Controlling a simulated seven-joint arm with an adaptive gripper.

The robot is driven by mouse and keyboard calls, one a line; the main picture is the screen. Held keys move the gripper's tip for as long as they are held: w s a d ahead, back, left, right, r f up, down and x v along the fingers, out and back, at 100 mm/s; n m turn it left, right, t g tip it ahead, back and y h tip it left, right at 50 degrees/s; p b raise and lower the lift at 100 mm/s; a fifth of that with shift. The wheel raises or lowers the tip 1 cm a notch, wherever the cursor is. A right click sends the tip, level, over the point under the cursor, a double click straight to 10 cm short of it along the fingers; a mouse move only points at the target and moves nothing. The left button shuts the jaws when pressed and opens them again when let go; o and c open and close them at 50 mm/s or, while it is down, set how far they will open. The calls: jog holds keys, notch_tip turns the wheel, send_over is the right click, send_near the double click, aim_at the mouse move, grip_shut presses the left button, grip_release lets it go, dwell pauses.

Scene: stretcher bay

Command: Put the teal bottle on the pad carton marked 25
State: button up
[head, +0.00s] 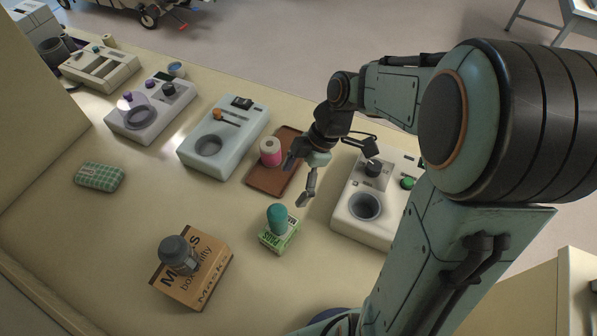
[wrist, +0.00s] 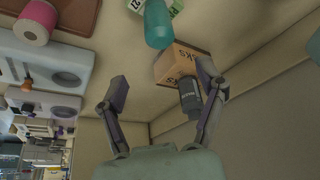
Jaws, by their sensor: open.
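The teal bottle (head: 277,216) stands upright on the small green and white pad carton (head: 279,240) in the middle of the counter. In the wrist view the teal bottle (wrist: 158,26) is at the top edge, with part of the carton (wrist: 150,4) behind it; its number looks like 25, upside down. My gripper (head: 298,183) is open and empty, above and behind the bottle, apart from it. Its two spread fingers also show in the wrist view (wrist: 163,88), with nothing between them. The bottle hides part of the carton's top.
A brown Masks carton (head: 208,282) with a grey bottle (head: 176,254) on it stands at front left. A pink-wrapped roll (head: 270,151) stands on a brown tray (head: 262,184). White devices (head: 223,137) line the back; one (head: 347,226) is right of the carton. A green checked case (head: 99,177) lies left.

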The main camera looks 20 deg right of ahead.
jog(key=s+a+r+m+h, duration=0.1)
jog(key=s+r+m+h, duration=0.1)
jog(key=s+m, duration=0.5)
jog(key=s+a+r+m+h, duration=0.1)
jog(key=s+r+m, duration=0.1)
jog(key=s+m, duration=0.6)
jog(key=shift+r+m+h, duration=0.4)
jog(key=shift+m, duration=0.5)
